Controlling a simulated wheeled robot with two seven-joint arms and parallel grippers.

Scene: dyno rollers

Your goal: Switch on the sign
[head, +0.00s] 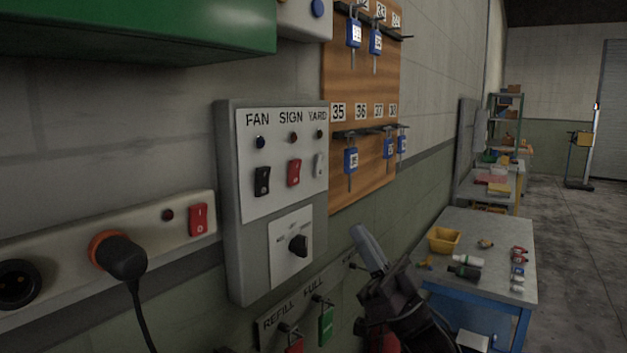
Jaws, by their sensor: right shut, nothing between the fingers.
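A grey switch box (228,215) hangs on the wall with a white panel labelled FAN, SIGN and YARD. The red SIGN rocker switch (294,173) sits in the middle of the row, with a small dark red lamp (293,137) above it. The black FAN switch (262,181) is to its left and the pale YARD switch (319,164) to its right. My right gripper (363,235) is shut and empty, below and to the right of the box, apart from the switches. My left gripper is not in view.
A rotary knob (299,245) is on the box's lower panel. A power strip (60,242) with a black plug (122,257) is at left. A key board (362,90) and a tag rail (272,328) flank the box.

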